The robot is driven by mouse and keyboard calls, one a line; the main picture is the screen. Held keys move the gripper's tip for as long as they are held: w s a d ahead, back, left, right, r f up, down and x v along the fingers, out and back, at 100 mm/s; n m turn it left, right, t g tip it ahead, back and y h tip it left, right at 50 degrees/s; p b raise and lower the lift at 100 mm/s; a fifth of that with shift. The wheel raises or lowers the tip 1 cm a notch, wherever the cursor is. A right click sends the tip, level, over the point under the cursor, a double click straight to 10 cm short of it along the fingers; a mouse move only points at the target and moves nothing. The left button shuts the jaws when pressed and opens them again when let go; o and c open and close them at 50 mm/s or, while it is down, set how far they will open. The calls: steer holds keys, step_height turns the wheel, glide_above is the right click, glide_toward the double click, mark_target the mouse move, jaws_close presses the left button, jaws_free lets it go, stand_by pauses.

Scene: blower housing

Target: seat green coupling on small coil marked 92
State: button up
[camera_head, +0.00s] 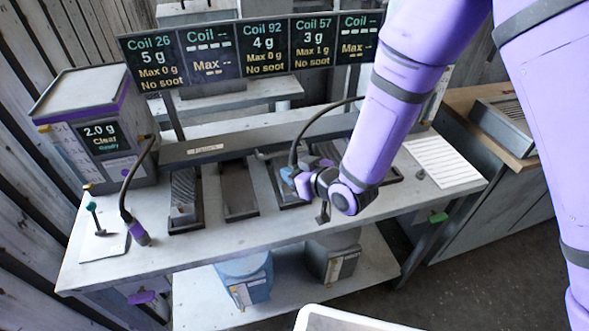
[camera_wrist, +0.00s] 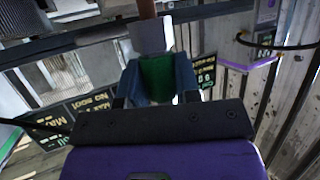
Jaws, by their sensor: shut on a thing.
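My gripper (camera_head: 290,178) is over the bench at the third bay from the left, with a dark hose curving down to it. In the wrist view my blue fingers (camera_wrist: 158,80) are shut on the green coupling (camera_wrist: 156,70). A grey block and a brown hose end show just beyond the coupling. The display for coil 92 (camera_head: 264,44) reads 4 g, max 0 g, no soot. The tray under that display (camera_head: 290,200) is largely hidden by my gripper and arm. I cannot tell whether the coupling touches the coil.
A coil in a dark tray (camera_head: 184,200) stands left of an empty tray (camera_head: 239,190). A white sheet (camera_head: 442,161) lies at right. Bins (camera_head: 245,278) stand on the lower shelf.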

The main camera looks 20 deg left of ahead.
steer(key=shift+f, duration=0.55)
steer(key=o, duration=1.1)
steer(key=shift+s+d, duration=0.1)
steer(key=v, duration=1)
steer(key=shift+s+d+r, duration=0.15)
steer(key=shift+d, duration=0.05)
